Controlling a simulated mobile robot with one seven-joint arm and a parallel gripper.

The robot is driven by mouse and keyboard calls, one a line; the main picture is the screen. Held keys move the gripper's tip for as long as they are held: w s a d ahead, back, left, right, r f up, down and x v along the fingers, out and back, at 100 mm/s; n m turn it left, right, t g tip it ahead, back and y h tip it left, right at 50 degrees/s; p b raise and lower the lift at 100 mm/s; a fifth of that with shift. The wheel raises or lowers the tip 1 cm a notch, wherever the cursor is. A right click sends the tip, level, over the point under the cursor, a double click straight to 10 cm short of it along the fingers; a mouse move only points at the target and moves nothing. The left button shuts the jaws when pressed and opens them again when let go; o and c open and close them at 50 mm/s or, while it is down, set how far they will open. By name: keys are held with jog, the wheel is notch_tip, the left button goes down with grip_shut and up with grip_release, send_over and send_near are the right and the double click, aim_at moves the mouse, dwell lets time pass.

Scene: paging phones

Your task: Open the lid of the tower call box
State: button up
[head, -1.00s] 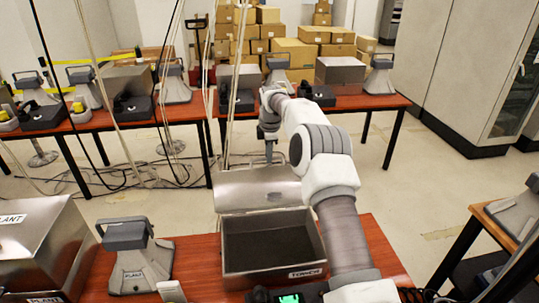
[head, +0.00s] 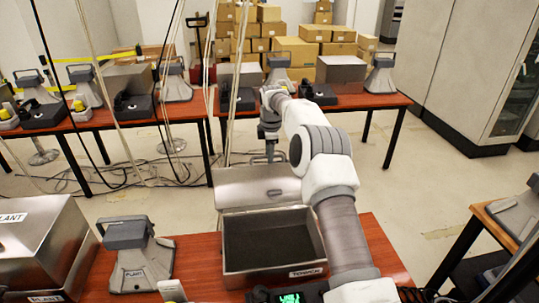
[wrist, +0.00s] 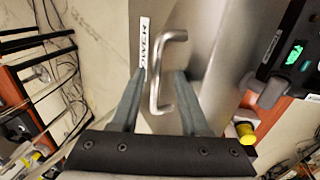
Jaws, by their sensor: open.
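The tower call box (head: 274,268) is a grey metal box with a dark interior and a label on its front, on the near red-brown table. Its lid (head: 240,194) is raised at the back, leaving the inside in view. My gripper (head: 270,157) is above and behind the lid in the head view. In the wrist view my gripper (wrist: 162,74) is open. Its fingers lie on either side of a bent metal handle (wrist: 157,85), beside a label reading "OWER" (wrist: 143,48). I cannot tell whether they touch the handle.
A closed metal box labelled PLANT (head: 30,245) and a grey phone unit (head: 138,258) stand to the left on the near table. A far table (head: 200,108) holds more units. Hanging cables (head: 235,70) are close left of my arm.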

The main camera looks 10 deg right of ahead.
jog(key=s+r, duration=0.3)
jog(key=r, duration=1.4)
jog(key=shift+s, duration=0.2)
jog(key=s+r+m+t+b, duration=0.15)
jog(key=s+r+m, duration=0.25)
jog(key=s, duration=0.6)
jog(key=s+r+m+b, duration=0.3)
jog(key=s+r+m, duration=0.15)
jog(key=s, duration=0.65)
jog(key=s+d+f+m+t+b, duration=0.1)
jog(key=s+f+m, duration=0.3)
jog(key=s+f, duration=0.3)
jog(key=s+f+m+t+b, duration=0.1)
jog(key=s+f+m, duration=0.4)
jog(key=s, duration=1.3)
jog(key=shift+d+f+b, duration=0.35)
jog(key=shift+f+b, duration=0.1)
jog(key=shift+f, duration=0.5)
jog(key=shift+a+m, duration=0.1)
jog(key=shift+m, duration=0.15)
